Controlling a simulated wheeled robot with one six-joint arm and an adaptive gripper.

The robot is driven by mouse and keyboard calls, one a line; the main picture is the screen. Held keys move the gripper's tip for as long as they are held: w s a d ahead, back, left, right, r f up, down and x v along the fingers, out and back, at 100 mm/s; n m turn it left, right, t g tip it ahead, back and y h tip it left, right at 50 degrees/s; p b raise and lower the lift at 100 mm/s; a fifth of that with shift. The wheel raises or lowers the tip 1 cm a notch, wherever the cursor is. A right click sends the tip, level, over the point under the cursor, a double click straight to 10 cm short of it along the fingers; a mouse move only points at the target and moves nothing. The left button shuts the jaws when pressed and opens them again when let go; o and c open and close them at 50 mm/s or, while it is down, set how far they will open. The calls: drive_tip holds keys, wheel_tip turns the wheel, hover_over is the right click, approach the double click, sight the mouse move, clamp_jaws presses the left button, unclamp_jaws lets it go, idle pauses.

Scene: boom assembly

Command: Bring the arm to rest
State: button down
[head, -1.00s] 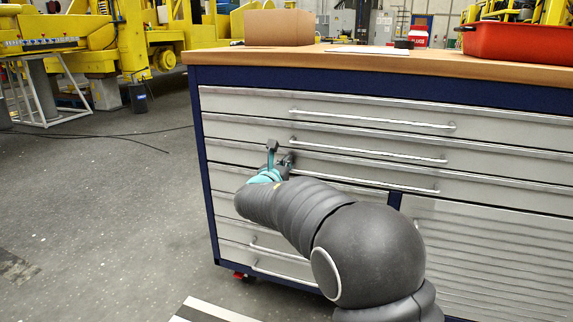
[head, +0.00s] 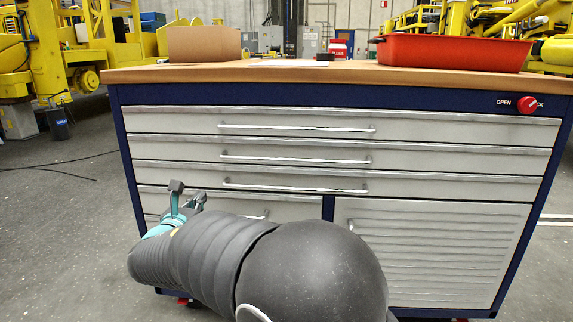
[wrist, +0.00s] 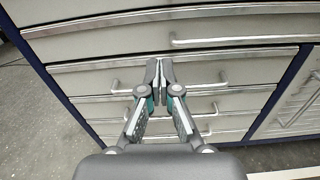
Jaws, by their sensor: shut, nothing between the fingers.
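My gripper (head: 187,188) shows in the head view at the end of my grey arm, in front of the left side of a blue and grey drawer cabinet (head: 118,150). In the wrist view my gripper (wrist: 159,68) has its two fingertips together with nothing between them. It points at the cabinet's drawer fronts, which are all closed. Whether the fingertips touch the cabinet I cannot tell. My arm hides part of the lower left drawers in the head view.
On the wooden worktop (head: 140,75) stand a cardboard box (head: 204,45) and a red tray (head: 455,53). A red lock knob (head: 527,104) is at the cabinet's upper right. Bar handles (head: 297,128) stick out from the drawers. The floor at left is open, with a black cable.

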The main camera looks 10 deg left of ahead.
drive_tip(key=s+d+f+m+g+h, duration=0.2)
drive_tip(key=d+f+m+g, duration=0.15)
drive_tip(key=f+m, duration=0.35)
drive_tip(key=s+d+f+m+g+h+p, duration=0.1)
drive_tip(key=s+d+f+m+g, duration=0.3)
drive_tip(key=d, duration=0.5)
drive_tip(key=s+d+f+m+g+h, duration=0.1)
drive_tip(key=s+d+m+g, duration=0.3)
drive_tip(key=s+d+m, duration=0.45)
drive_tip(key=s+d+r+m+y+p, duration=0.2)
drive_tip(key=s+d+r+m, duration=0.3)
drive_tip(key=s+d+m, duration=0.3)
drive_tip(key=s+d+r+m+y+p, duration=0.2)
drive_tip(key=s+d+r+m, duration=0.3)
drive_tip(key=d, duration=1)
drive_tip(key=s+m+g, duration=0.1)
drive_tip(key=s+m, duration=0.2)
drive_tip(key=shift+s+p, duration=0.15)
drive_tip(key=shift+p, duration=0.25)
